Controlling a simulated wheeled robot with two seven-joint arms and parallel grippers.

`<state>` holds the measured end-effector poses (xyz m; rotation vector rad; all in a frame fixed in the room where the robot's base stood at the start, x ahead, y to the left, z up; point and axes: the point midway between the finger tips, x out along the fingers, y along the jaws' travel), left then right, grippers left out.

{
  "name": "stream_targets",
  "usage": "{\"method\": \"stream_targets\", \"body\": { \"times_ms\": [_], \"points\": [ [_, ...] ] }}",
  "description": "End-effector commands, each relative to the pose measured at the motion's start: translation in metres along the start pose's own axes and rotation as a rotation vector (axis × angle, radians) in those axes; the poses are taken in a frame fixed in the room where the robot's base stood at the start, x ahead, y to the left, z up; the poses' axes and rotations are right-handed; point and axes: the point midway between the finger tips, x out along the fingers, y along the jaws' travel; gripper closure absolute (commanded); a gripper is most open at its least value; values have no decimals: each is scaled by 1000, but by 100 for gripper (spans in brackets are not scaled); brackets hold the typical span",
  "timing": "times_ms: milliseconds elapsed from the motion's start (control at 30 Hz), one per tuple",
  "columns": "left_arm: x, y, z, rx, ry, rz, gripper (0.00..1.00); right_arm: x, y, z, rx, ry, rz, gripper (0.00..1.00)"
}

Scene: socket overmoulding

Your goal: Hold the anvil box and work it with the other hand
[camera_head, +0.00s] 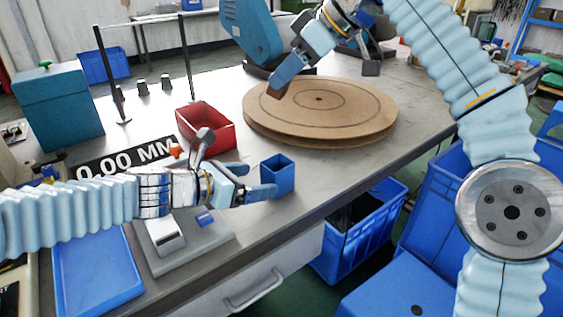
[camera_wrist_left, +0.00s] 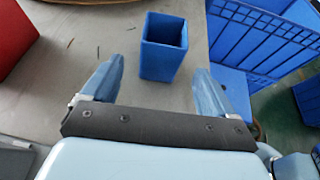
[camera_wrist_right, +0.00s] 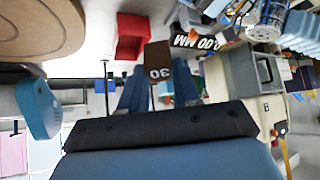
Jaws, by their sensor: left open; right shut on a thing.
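A small blue open-topped box (camera_head: 277,173) stands upright on the grey table near its front edge. It looks empty in the left wrist view (camera_wrist_left: 162,62). My left gripper (camera_head: 254,181) is open beside the box, with its fingers pointing at it. In the left wrist view the box stands between and just beyond the fingertips (camera_wrist_left: 158,75), apart from both. My right gripper (camera_wrist_right: 160,75) is shut on a brown block (camera_wrist_right: 160,62) marked 30, held in the air. No label shows which thing is the anvil box.
A round brown board (camera_head: 320,105) lies at the back. A red bin (camera_head: 205,128) stands behind my left gripper. A 0.00 MM sign (camera_head: 125,158), a scale-like device (camera_head: 180,240) and a blue tray (camera_head: 95,270) lie to the left. Blue crates (camera_head: 355,240) stand below the table edge.

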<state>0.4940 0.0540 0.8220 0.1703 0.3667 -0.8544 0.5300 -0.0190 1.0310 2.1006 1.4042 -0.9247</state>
Motion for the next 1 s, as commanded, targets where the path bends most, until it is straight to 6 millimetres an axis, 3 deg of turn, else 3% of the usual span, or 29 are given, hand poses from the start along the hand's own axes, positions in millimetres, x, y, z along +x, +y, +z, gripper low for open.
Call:
{"method": "stream_targets", "body": {
  "times_ms": [100,333,500,767,1000],
  "points": [
    [26,-1,-1,-3,1,-5,13,0,0,0,0,1,1,100],
    [63,-1,0,-2,0,-3,13,0,0,0,0,2,1,100],
    [74,-1,0,-1,1,-2,13,0,0,0,0,2,1,100],
    [76,-1,0,0,1,0,13,0,0,0,0,2,1,100],
    [76,-1,0,0,1,0,46,0,0,0,0,2,1,100]
  ]
}}
